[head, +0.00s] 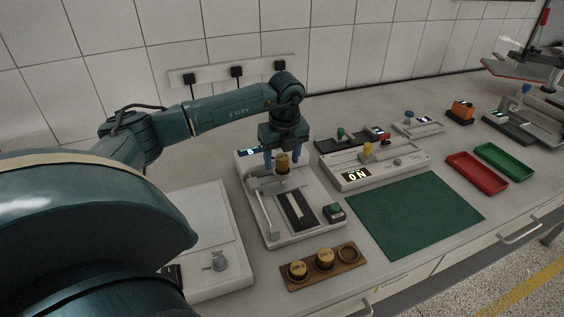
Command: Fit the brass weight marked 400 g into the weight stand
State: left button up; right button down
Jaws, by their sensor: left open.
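The weight stand (335,277) is a wooden block near the front edge of the bench. Two brass weights, one on the left (298,269) and one in the middle (324,258), sit in it, and its right hollow (347,253) is empty. Another brass weight (282,163) is on the grey device behind the stand. My left gripper (283,157) points down over that device, with its blue fingers open on either side of this weight. The marks on the weights are too small to read. My right gripper is not in view.
The grey device (305,230) has a lever and a green button (335,210). A white scale-like unit (215,218) stands left of it. A green mat (415,215) lies clear to the right, with red (476,173) and green (504,162) trays beyond. A tiled wall stands behind.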

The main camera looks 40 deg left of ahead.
pick_arm(q)
jog(key=shift+f, duration=0.3)
jog(key=shift+c, duration=0.4)
jog(key=shift+w, duration=0.1)
grip_shut()
